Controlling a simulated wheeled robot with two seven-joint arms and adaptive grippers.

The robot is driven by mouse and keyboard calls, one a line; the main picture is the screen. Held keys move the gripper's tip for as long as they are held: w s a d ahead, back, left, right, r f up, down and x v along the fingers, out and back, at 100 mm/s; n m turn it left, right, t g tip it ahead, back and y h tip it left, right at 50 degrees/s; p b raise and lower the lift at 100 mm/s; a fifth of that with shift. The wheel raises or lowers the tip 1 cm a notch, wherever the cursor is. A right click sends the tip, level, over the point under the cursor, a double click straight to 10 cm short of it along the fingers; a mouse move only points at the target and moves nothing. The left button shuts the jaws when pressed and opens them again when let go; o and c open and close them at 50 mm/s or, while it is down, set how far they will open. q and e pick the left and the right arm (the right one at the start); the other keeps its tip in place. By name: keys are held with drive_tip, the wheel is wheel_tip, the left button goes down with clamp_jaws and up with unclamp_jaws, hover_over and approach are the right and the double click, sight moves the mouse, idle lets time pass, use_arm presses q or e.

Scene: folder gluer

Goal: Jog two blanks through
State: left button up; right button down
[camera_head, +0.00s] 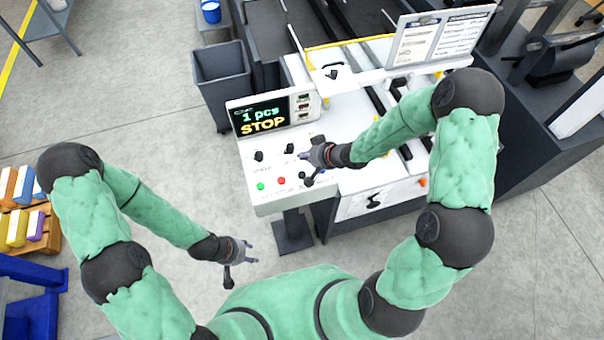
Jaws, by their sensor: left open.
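The folder gluer's white control panel (270,203) stands in the middle of the head view. Its display (262,115) reads "1 pcs" and "STOP". A green button (261,186) and a red button (281,181) sit near the panel's front edge, with black knobs (259,156) behind them. My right gripper (305,158) is over the right part of the panel, beside a knob; its finger gap and any contact are unclear. My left gripper (250,251) is open and empty over the floor, in front of the panel. I cannot make out any blanks.
A dark grey bin (222,77) stands left of the machine, with a blue container (211,11) behind it. A printed board (440,38) stands on the machine's far side. A wooden rack (40,245) with coloured items is at far left.

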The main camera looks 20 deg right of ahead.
drive_tip(key=b, duration=0.7)
hover_over(304, 175)
drive_tip(key=shift+f, duration=3.55)
drive_tip(key=shift+f+b, duration=0.5)
drive_tip(key=shift+f, duration=0.3)
drive_tip(key=shift+f, duration=0.15)
drive_tip(key=shift+f, duration=0.25)
drive_tip(key=shift+f+b, duration=0.4)
drive_tip(key=shift+f, duration=0.05)
drive_tip(key=shift+r, duration=0.15)
drive_tip(key=shift+r+p, duration=0.75)
drive_tip(key=shift+p, duration=0.2)
drive_tip(key=shift+r, duration=0.1)
